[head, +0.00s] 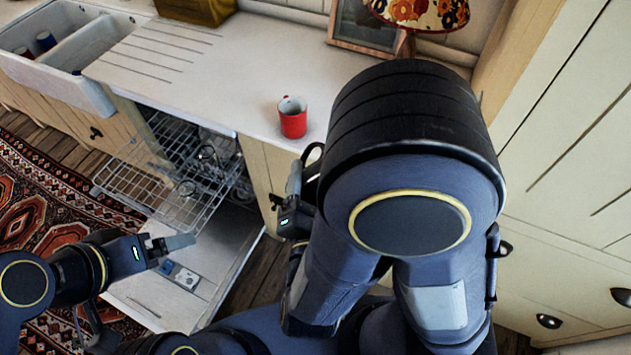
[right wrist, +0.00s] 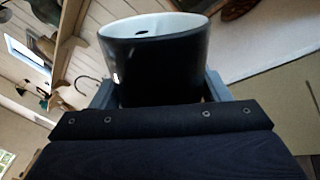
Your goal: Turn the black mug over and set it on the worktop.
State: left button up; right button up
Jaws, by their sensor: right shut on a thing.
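The black mug (right wrist: 150,68) has a white inside and shows in the right wrist view between the two fingers of my right gripper (right wrist: 158,90). The gripper is shut on its body, and the mug's open rim is at the top of that view. In the head view my right gripper (head: 291,205) is in front of the worktop's (head: 235,75) front edge. My right arm hides most of the mug there; a dark loop shows beside the arm. My left gripper (head: 172,244) is low at the left over the dishwasher door, with no object seen in it; its finger gap is unclear.
A red mug (head: 293,120) stands on the worktop near its front edge. An open dishwasher rack (head: 165,185) with glassware is below. A sink (head: 70,50) with cups is at the left. A lamp (head: 420,14) and picture frame stand behind. The worktop's middle is clear.

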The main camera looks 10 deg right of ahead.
jog(key=m+b, duration=0.1)
jog(key=m, duration=0.2)
jog(key=shift+f, duration=0.15)
jog(key=m+b, duration=0.1)
jog(key=m, duration=0.2)
jog(key=shift+m, duration=0.5)
jog(key=m+b, duration=0.2)
jog(key=m, duration=0.1)
jog(key=shift+f, duration=0.1)
jog(key=m+b, duration=0.1)
jog(key=m, duration=0.2)
jog(key=shift+r+m, duration=0.25)
jog(key=shift+m, duration=0.15)
